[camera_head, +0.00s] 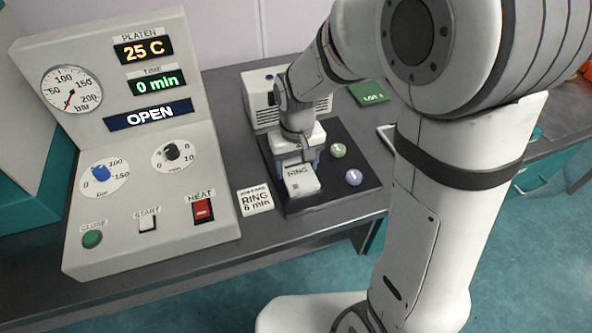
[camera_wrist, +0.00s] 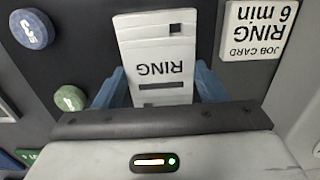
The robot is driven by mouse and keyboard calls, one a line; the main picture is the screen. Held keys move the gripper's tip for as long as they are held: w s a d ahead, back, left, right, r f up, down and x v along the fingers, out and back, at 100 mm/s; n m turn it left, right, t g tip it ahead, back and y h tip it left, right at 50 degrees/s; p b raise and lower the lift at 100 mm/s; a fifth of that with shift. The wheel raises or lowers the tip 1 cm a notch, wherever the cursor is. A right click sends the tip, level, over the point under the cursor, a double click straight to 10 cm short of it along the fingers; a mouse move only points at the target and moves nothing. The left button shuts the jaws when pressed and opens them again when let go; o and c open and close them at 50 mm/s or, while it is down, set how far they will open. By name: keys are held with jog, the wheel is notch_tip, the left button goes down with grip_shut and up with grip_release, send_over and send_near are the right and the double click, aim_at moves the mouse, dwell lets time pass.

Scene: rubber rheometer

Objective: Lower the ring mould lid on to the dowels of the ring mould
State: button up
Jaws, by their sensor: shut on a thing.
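My gripper (camera_head: 300,163) is shut on the ring mould lid (camera_head: 300,182), a pale block marked RING, over the dark mat. In the wrist view the lid (camera_wrist: 160,56) lies between the two blue fingers of my gripper (camera_wrist: 158,92), one on each side. Its RING lettering reads upside down there. The ring mould and its dowels are not clearly distinguishable under the lid and gripper. I cannot tell whether the lid touches the dowels.
On the dark mat (camera_head: 365,188), a green disc (camera_head: 338,150) and a blue disc (camera_head: 353,177) lie to the right. A job card (camera_head: 255,200) lies to the left, beside the control panel (camera_head: 140,150), which reads OPEN. A pale vented box (camera_head: 262,100) stands behind.

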aim_at(297, 169)
jog(key=shift+r, duration=0.1)
notch_tip(297, 169, up, 10)
jog(key=shift+r+p, duration=0.1)
jog(key=shift+p, duration=0.3)
